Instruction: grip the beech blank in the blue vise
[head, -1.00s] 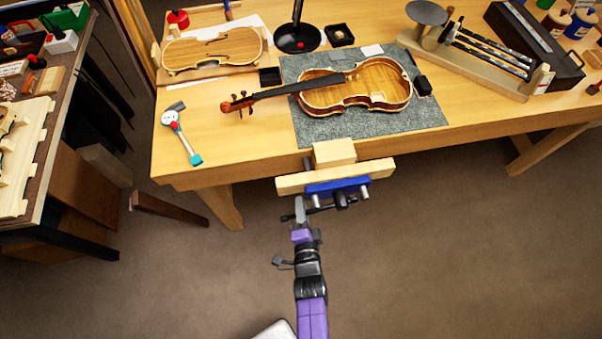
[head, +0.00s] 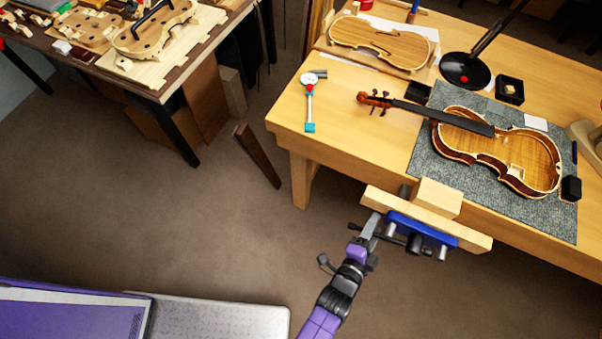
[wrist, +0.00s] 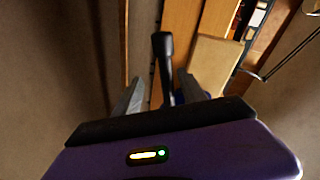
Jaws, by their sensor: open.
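The beech blank (head: 437,198), a pale block, stands at the bench's front edge, behind the vise's long wooden jaw (head: 474,236). Whether the jaw presses on it I cannot tell. The blue vise (head: 422,229) has a blue plate, metal rods and a dark handle bar (head: 393,238) in front. My gripper (head: 372,222) is at the left end of the vise, close to this bar. In the wrist view my open gripper (wrist: 162,88) has a dark bar (wrist: 162,48) showing between its fingers. Contact with it cannot be made out.
A violin (head: 490,150) lies on a grey mat (head: 440,185) behind the vise. Another table (head: 155,92) stands at the upper left. The floor between is mostly clear.

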